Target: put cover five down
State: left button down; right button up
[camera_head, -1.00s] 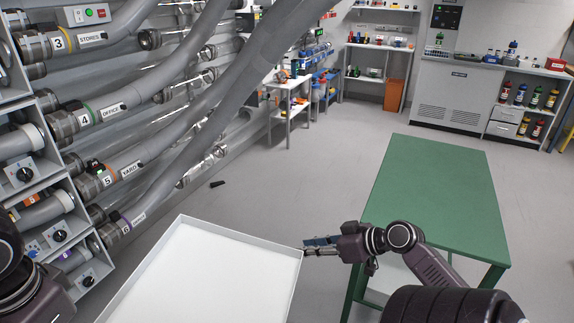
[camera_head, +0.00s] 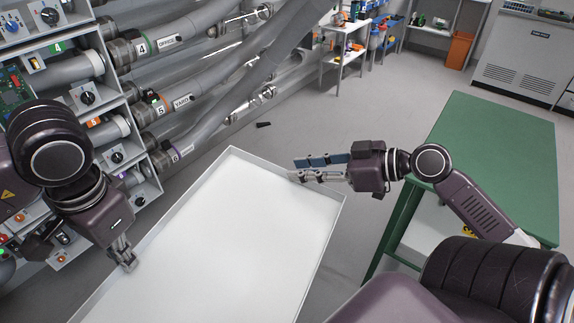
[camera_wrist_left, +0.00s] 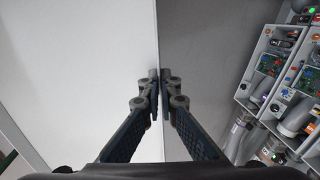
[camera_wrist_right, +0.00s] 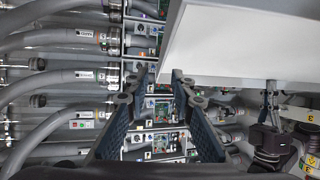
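The unit with the orange tag (camera_head: 93,122) stands in the rack at the left, near the tube marked 5 YARD (camera_head: 181,100). My left gripper (camera_head: 127,261) points down at the left rim of the white tray.
The large white tray (camera_head: 232,158) fills the front middle and its floor looks bare. A green table (camera_head: 490,150) stands at the right. The rack's units and thick grey tubes crowd the left. Open floor (camera_head: 310,125) lies behind the tray.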

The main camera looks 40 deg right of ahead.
aim_at(284, 169)
jog(key=shift+x, duration=2.55)
pick_arm(q)
jog(key=shift+r, duration=0.1)
pick_arm(e)
grip_shut()
